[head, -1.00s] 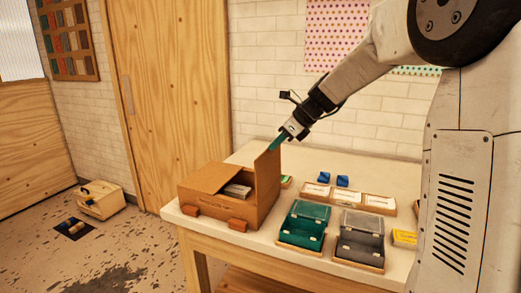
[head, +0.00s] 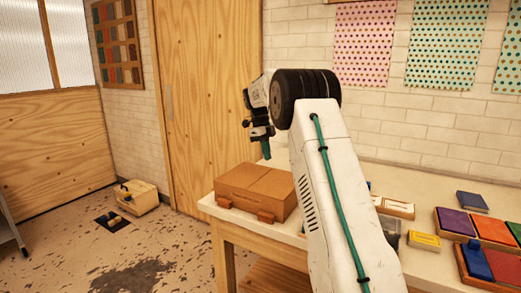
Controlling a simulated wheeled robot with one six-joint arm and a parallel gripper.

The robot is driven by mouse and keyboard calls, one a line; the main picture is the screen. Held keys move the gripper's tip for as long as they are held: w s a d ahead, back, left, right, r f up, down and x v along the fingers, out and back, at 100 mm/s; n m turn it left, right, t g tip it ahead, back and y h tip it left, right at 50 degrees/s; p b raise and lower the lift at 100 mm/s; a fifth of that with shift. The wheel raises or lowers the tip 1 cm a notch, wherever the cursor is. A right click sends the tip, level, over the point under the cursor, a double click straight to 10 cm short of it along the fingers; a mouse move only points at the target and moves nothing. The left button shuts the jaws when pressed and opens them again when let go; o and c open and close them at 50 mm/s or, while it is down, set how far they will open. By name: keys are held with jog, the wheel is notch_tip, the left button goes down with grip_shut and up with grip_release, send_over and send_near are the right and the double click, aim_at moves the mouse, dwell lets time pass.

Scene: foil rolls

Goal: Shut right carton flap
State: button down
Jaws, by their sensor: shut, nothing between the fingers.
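The brown cardboard carton (head: 238,200) stands at the left end of the table. Its right flap (head: 274,183) lies down flat across the top, beside the left flap (head: 241,175), which is also down. The carton's inside is hidden. My gripper (head: 266,156) is shut and empty, its teal fingers pointing down just above the back of the carton top. I see a small space between the fingertips and the flaps, though depth is hard to judge. My arm covers the area right of the carton.
The table (head: 428,165) also holds a yellow box (head: 424,241), a dark blue box (head: 472,201) and coloured pads (head: 493,229) at the right. A wooden toolbox (head: 140,197) stands on the floor at the left. A brick wall is behind.

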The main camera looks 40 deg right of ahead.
aim_at(264, 179)
jog(key=shift+g, duration=0.3)
jog(key=f, duration=0.1)
jog(key=w+f, duration=0.1)
jog(key=w+a+f, duration=0.1)
jog(key=f, duration=0.1)
jog(key=shift+w, duration=0.25)
jog(key=shift+w+a+f, duration=0.15)
jog(key=shift+w+f, duration=0.1)
jog(key=shift+f, duration=0.35)
jog(key=shift+w+a+f, duration=0.1)
jog(key=shift+w+f, duration=0.1)
jog(key=shift+f, duration=0.4)
jog(key=shift+s, duration=0.1)
jog(key=shift+s+d+f, duration=0.2)
jog(key=shift+s+d, duration=0.05)
jog(key=shift+s, duration=0.35)
jog(key=v, duration=0.4)
jog(key=shift+s+r, duration=0.1)
jog(key=shift+r, duration=0.3)
jog(key=w+a+r, duration=0.2)
jog(key=w+r, duration=0.4)
jog(key=shift+a, duration=0.2)
jog(key=shift+r, duration=0.15)
